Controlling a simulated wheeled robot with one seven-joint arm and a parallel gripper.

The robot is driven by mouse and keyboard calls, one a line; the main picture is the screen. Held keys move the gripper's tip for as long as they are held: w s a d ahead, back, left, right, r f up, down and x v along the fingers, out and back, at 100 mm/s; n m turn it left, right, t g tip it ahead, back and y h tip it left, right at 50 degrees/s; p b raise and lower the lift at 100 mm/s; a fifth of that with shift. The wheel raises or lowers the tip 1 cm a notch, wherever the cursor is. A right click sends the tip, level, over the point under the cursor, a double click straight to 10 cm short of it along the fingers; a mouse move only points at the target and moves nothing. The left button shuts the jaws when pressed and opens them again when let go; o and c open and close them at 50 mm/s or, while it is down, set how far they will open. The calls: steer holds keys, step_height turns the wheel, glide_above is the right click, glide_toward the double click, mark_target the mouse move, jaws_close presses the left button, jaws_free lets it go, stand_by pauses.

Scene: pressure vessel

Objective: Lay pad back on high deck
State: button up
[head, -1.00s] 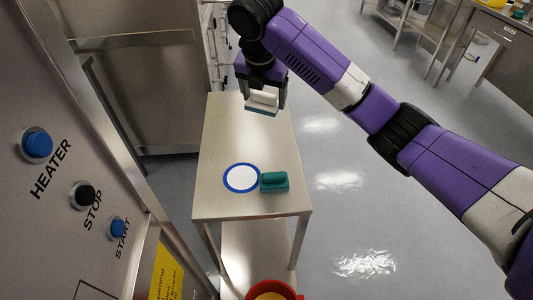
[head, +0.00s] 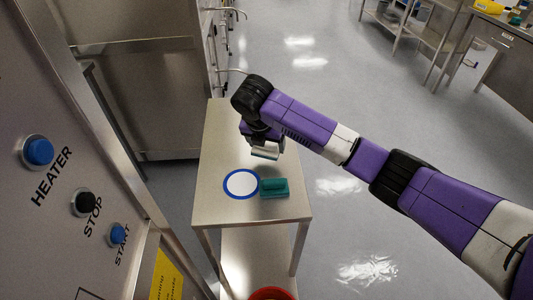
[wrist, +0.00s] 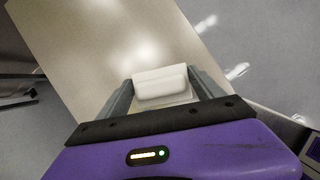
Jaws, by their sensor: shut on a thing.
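My gripper (head: 265,149) is shut on a white pad (head: 265,154); its fingers sit on both sides of the pad. The wrist view shows the pad (wrist: 162,86) as a white block with a raised grip on a flat base, between the two fingers. The pad is over the steel table's upper deck (head: 222,135); whether it touches the deck I cannot tell. A white disc with a blue rim (head: 241,184) lies on the deck nearer the front. A teal pad with a raised grip (head: 274,188) lies just right of the disc.
A lower shelf (head: 255,245) lies under the deck, with a red container (head: 270,293) at the bottom edge. A panel with HEATER, STOP and START buttons (head: 84,203) stands at left. The back of the deck is bare, and open floor lies to the right.

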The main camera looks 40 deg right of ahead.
mark_target(265, 150)
steer(key=shift+f, duration=2.15)
steer(key=o, duration=1.2)
steer(key=v, duration=1.2)
